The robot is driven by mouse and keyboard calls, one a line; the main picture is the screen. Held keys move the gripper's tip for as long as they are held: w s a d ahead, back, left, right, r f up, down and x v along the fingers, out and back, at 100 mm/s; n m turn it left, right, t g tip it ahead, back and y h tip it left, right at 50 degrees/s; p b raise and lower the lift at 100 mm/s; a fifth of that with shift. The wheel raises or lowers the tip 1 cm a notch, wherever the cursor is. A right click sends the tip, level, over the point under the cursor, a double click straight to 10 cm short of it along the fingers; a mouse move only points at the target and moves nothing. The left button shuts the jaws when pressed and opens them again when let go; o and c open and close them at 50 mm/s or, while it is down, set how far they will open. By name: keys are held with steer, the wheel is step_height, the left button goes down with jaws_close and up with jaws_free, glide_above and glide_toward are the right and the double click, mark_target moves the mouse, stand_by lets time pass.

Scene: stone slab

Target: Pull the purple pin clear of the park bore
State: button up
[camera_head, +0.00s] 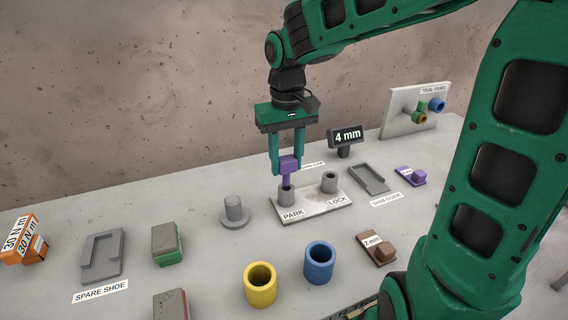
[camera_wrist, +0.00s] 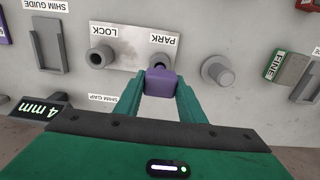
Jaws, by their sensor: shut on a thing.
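The purple pin (camera_head: 288,168) stands upright at the grey park bore (camera_head: 286,194), on the left of a pale base plate (camera_head: 312,208) labelled PARK and LOCK. Its block-shaped head is between the fingers of my gripper (camera_head: 287,165), which is shut on it from above. The purple shank shows below the head and reaches down to the park bore's top; I cannot tell how much of it is inside. The lock bore (camera_head: 329,182) to the right is empty. In the wrist view the purple head (camera_wrist: 161,82) sits between my green fingers and partly covers the park bore (camera_wrist: 160,61).
A grey flanged peg (camera_head: 235,212) stands left of the plate. Yellow (camera_head: 260,286) and blue (camera_head: 319,263) rings stand in front. A 4 mm display (camera_head: 345,139) stands behind, and a grey shim guide (camera_head: 369,179) lies to the right. Air above the plate is clear.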

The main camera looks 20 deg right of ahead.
mark_target(286, 177)
steer(key=shift+r, duration=0.25)
steer(key=shift+r, duration=2.95)
steer(key=shift+f, duration=0.1)
steer(key=shift+f, duration=3.1)
steer(key=shift+f, duration=2.7)
